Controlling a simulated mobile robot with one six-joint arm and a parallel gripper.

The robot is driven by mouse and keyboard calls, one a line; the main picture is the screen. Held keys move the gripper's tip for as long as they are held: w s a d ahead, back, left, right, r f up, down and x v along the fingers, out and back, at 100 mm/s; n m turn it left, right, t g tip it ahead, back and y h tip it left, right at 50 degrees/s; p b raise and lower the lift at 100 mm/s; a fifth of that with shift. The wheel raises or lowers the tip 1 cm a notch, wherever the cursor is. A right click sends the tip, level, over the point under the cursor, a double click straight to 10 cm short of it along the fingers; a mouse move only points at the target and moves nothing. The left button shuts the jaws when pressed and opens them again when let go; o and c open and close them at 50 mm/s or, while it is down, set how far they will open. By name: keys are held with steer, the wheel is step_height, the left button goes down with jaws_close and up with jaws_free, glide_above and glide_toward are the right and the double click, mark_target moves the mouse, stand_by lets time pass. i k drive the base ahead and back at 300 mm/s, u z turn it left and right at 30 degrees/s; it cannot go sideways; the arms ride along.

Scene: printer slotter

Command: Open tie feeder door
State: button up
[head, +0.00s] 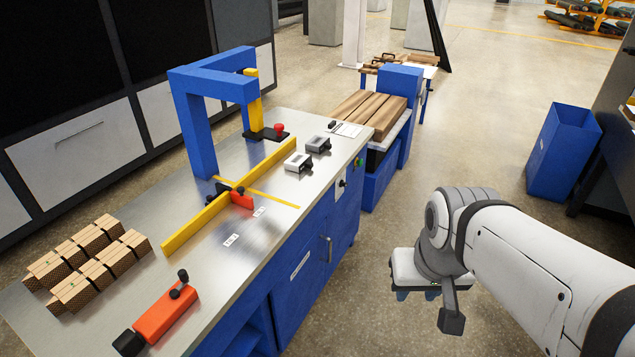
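A blue door (305,285) is in the front side of the blue machine cabinet, left of my gripper. I cannot confirm from the picture that this is the tie feeder door. My gripper (417,295) hangs over the floor to the right of the door, well apart from the handle. Its fingers show only partly beneath the wrist, so their opening is unclear. I see nothing held in it.
The metal tabletop (275,230) carries a yellow fence (215,205), an orange clamp (166,313) and several striped blocks (75,267). An open bay (252,332) lies left of the door. A blue bin (562,150) stands at right. Floor between is clear.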

mark_target(292, 296)
steer(key=u, duration=0.1)
steer(key=i, duration=1)
steer(key=u, duration=0.25)
